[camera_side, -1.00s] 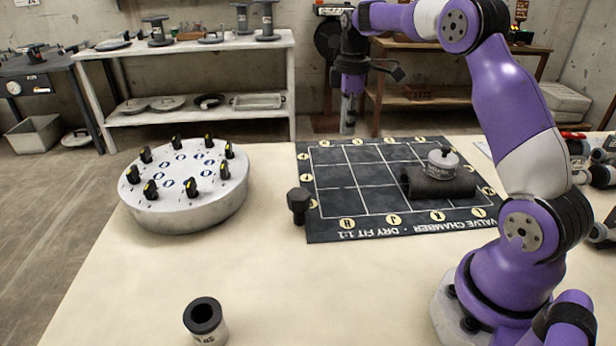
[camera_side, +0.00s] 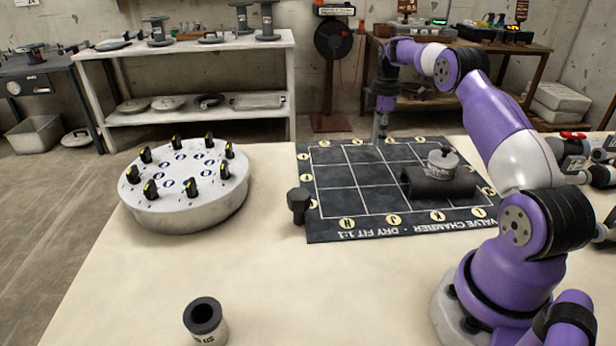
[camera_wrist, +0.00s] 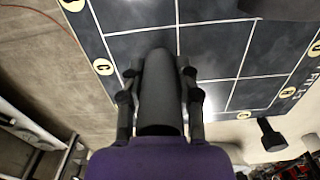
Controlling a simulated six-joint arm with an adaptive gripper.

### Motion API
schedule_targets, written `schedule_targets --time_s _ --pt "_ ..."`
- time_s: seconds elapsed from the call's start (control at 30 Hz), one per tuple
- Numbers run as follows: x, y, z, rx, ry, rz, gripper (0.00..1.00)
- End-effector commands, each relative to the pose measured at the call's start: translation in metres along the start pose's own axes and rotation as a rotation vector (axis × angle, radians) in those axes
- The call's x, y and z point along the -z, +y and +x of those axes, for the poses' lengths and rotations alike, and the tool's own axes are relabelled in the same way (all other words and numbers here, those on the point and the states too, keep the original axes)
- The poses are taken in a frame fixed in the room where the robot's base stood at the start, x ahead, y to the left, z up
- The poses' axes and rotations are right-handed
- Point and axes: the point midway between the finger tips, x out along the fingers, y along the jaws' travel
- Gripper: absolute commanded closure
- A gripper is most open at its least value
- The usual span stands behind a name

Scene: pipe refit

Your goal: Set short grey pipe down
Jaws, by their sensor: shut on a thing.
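My gripper (camera_side: 383,108) is shut on the short grey pipe (camera_side: 379,128), which hangs roughly upright below it at the far edge of the dark valve chamber mat (camera_side: 345,232). I cannot tell whether the pipe's lower end touches the mat. In the wrist view the pipe (camera_wrist: 158,88) sits between the two black fingers of my gripper (camera_wrist: 159,98). Its far end lies over the mat's grid (camera_wrist: 205,40), by the lettered edge.
A round white base (camera_side: 190,205) is left; a short black-mouthed pipe (camera_side: 205,320) stands in front. The mat's left cells are clear.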

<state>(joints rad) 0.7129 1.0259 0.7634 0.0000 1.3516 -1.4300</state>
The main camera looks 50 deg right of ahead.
Motion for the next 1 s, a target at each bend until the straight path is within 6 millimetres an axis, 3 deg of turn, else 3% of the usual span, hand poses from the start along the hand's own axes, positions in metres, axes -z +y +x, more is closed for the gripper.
schedule_targets --time_s 0.3,0.9,0.93,0.97,1.0 --pt "-0.004 0.003 0.033 0.002 0.000 0.000 0.94" --pt "-0.003 0.002 0.043 0.002 0.000 0.000 0.94" --pt "-0.003 0.002 0.043 0.001 0.000 0.000 0.48" --pt "-0.003 0.002 0.043 0.001 0.000 0.000 0.34" --pt "-0.003 0.002 0.043 0.001 0.000 0.000 0.34"
